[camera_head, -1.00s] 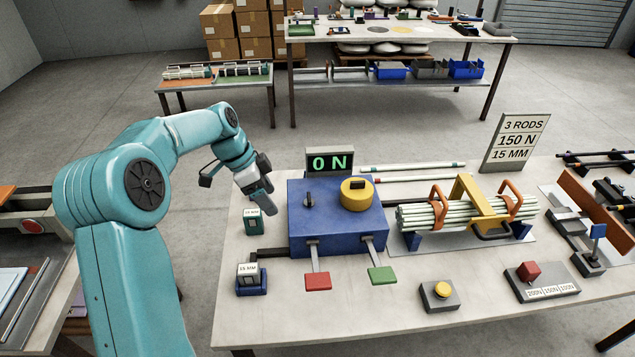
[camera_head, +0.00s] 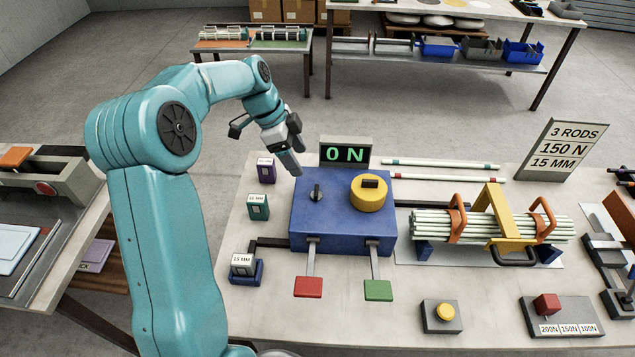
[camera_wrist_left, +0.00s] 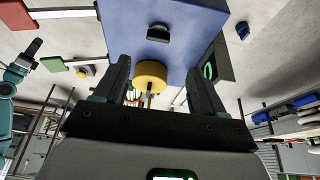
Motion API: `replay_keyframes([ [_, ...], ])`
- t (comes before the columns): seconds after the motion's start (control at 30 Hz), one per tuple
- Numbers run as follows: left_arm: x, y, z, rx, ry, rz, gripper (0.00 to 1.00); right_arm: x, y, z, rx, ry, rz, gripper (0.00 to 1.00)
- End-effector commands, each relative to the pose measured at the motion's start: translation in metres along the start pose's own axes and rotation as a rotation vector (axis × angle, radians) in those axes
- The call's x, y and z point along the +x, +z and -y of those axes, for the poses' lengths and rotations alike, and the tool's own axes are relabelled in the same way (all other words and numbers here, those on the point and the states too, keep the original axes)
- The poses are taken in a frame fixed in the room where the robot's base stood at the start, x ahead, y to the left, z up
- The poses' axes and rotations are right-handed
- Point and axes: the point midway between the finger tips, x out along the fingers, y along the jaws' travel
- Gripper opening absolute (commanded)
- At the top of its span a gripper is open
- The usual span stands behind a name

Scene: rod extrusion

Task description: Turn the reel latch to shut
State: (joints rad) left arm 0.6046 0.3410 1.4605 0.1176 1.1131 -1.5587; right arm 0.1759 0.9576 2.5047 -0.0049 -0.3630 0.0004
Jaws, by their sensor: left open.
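The blue box (camera_head: 343,235) stands on the table. On its top left is a small black knob (camera_head: 317,192) that looks like the latch; I cannot read its shut position. To its right is a yellow drum (camera_head: 369,197) with a black bar on top. My left gripper (camera_head: 294,162) is over the box's back left corner, apart from the knob, open and empty. In the left wrist view its spread fingers (camera_wrist_left: 157,70) frame the yellow drum (camera_wrist_left: 150,75), with the black knob (camera_wrist_left: 158,33) above. A teal arm end at that view's left edge seems to be my right gripper (camera_wrist_left: 30,50).
A display (camera_head: 345,153) reading 0 N stands behind the box. Red (camera_head: 308,288) and green (camera_head: 378,290) pedals stick out in front. Small purple (camera_head: 266,171), green and blue blocks stand at the left. A rod bundle (camera_head: 485,226) lies at the right.

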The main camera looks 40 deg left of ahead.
Motion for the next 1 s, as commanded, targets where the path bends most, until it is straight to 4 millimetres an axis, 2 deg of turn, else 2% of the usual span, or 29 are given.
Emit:
replay_keyframes([
  [0.2,0.052,-0.001,-0.002,0.002,0.007,0.000,0.70,-0.009,0.000,0.003,0.000,0.000,0.000,0.43],
  [0.43,0.096,-0.002,-0.001,0.000,0.004,0.000,0.70,-0.017,0.000,0.006,0.000,0.000,0.000,0.43],
  [0.6,0.112,-0.003,0.001,0.001,0.001,0.000,0.70,-0.019,0.000,0.007,0.000,0.000,0.000,0.43],
  [0.9,0.116,-0.004,0.003,0.001,-0.001,0.000,0.70,-0.018,0.000,0.007,0.000,0.000,0.000,0.43],
  [0.97,0.116,-0.004,0.003,0.001,0.000,0.000,0.54,-0.018,0.000,0.007,0.000,0.000,0.000,0.43],
  [1.0,0.115,-0.004,0.003,0.001,0.000,0.000,0.41,-0.018,0.000,0.007,0.000,0.000,0.000,0.43],
])
